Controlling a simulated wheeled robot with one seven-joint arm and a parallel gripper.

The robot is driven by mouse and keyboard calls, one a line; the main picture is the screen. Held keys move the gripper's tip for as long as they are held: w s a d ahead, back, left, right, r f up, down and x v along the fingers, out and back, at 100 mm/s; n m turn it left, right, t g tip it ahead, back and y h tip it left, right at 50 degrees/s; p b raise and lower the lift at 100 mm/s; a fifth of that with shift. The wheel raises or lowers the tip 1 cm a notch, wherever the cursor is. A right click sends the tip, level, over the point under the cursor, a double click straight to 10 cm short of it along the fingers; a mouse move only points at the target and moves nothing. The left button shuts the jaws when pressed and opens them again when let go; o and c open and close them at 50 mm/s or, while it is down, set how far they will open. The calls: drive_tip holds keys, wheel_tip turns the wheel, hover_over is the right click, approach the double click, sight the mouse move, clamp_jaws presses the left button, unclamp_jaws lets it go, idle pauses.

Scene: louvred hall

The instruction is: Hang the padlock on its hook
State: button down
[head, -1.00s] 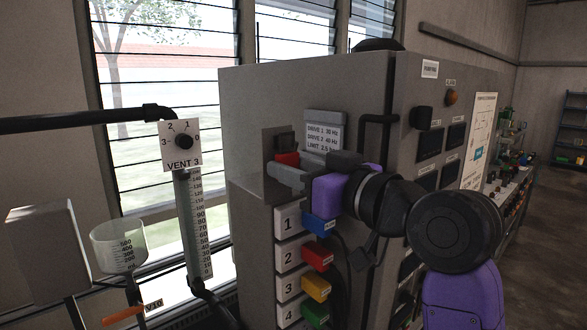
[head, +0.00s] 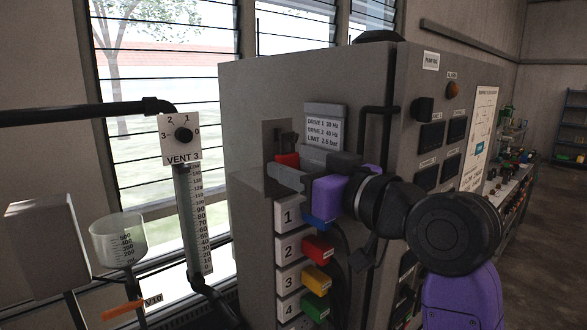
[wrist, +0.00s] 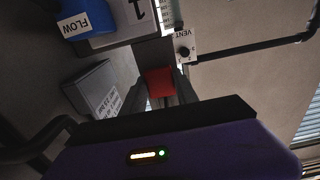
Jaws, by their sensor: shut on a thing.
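The red padlock (head: 287,159) is between the fingers of my gripper (head: 284,174), which is shut on it in front of the grey cabinet. In the wrist view the padlock (wrist: 158,82) shows as a red block between the fingers (wrist: 166,102). A dark upright piece (head: 287,138) stands just above the padlock in the head view, against a darker plate (head: 270,133). I cannot tell whether it is the hook, the shackle or both, nor whether they touch.
Numbered panels with coloured plugs, including a red plug (head: 317,249), run below my gripper. A drive label box (head: 323,126) is close above it, and a black handle (head: 364,140) is to the right. The VENT 3 gauge (head: 182,140) stands left.

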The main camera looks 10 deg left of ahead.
drive_tip(key=c, duration=0.9)
unclamp_jaws()
drive_tip(key=shift+o, duration=0.2)
drive_tip(key=v, duration=0.7)
drive_tip(key=b+v, duration=0.2)
drive_tip(key=v, duration=0.5)
drive_tip(key=shift+s+d, duration=0.25)
drive_tip(key=shift+s, duration=0.05)
